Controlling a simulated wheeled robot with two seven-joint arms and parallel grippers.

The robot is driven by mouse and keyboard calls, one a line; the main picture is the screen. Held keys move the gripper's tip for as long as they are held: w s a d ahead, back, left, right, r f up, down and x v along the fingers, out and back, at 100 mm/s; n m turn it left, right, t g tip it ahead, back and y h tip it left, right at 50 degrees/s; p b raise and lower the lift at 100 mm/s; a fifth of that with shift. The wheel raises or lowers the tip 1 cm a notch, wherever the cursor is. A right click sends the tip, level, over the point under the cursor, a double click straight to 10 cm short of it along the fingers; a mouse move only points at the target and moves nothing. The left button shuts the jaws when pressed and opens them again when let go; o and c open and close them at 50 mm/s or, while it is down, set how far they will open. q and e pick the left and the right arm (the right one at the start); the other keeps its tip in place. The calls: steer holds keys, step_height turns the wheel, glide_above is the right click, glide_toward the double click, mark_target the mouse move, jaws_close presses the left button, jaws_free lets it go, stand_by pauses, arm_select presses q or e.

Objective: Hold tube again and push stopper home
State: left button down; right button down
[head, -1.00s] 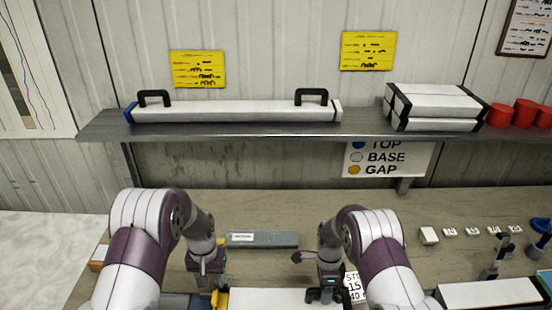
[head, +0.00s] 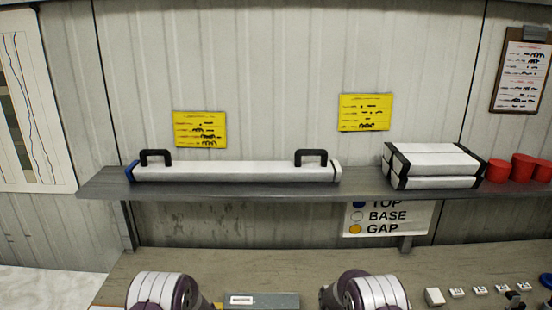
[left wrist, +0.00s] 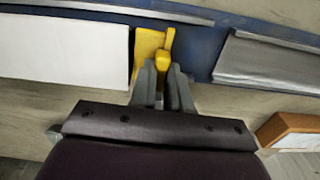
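In the left wrist view, a white tube or liner (left wrist: 60,50) lies left of a yellow clamp-like part (left wrist: 148,45) on a blue bed (left wrist: 203,45). A grey half-round length (left wrist: 265,65) lies on the right. My left gripper (left wrist: 162,68) has its fingers close together, one on each side of the yellow part's knob; they look closed on it. The head view shows only the tops of my two arms at the bottom edge. My right gripper is below that view. I cannot make out a stopper at a tube end.
A grey labelled bar (head: 262,300) lies on the bench (head: 230,262). A shelf (head: 240,190) above holds a long white case (head: 235,171), white boxes (head: 435,165) and red cups (head: 522,167). Small labelled blocks (head: 480,291) stand at right. A wooden block (left wrist: 292,130) is near the left wrist.

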arm_select(q)
steer(key=shift+n, duration=0.3)
steer(key=shift+w+r, duration=0.2)
steer(key=shift+r, duration=0.05)
stand_by(0.9)
steer(key=shift+d, duration=2.05)
stand_by(1.7)
steer(key=c, duration=0.5)
jaws_free()
steer(key=shift+c, duration=0.2)
step_height(320, 180, up, 8)
stand_by(0.7)
